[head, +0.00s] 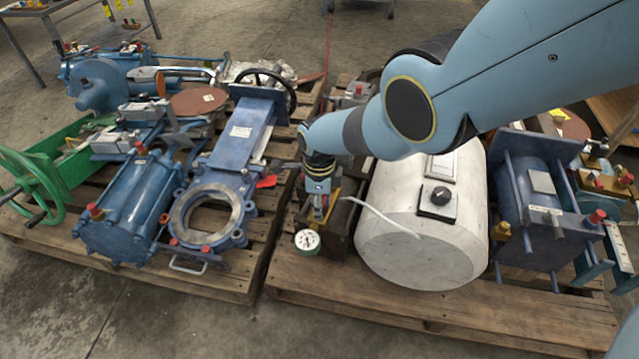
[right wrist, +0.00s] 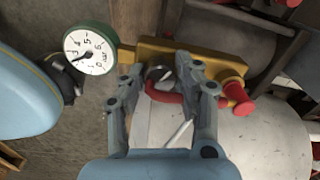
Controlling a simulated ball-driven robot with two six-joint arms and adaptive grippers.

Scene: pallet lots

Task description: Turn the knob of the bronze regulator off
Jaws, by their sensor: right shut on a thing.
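The bronze regulator shows in the right wrist view as a yellow-bronze body (right wrist: 205,62) with a green-rimmed white dial gauge (right wrist: 90,50) on its left and a red cap (right wrist: 238,92) on its right. Its knob (right wrist: 163,88), with a red curved part, lies between the fingers of my right gripper (right wrist: 160,74), which is shut on it. The fingers partly hide the knob. In the head view my right gripper (head: 319,210) points down over the regulator, with the gauge (head: 307,240) just below. My left gripper is not in view.
Blue valves and cylinders (head: 130,205) and a green handwheel (head: 30,185) fill the left pallet (head: 240,288). Another blue unit (head: 540,215) stands at right. Bare floor lies in front.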

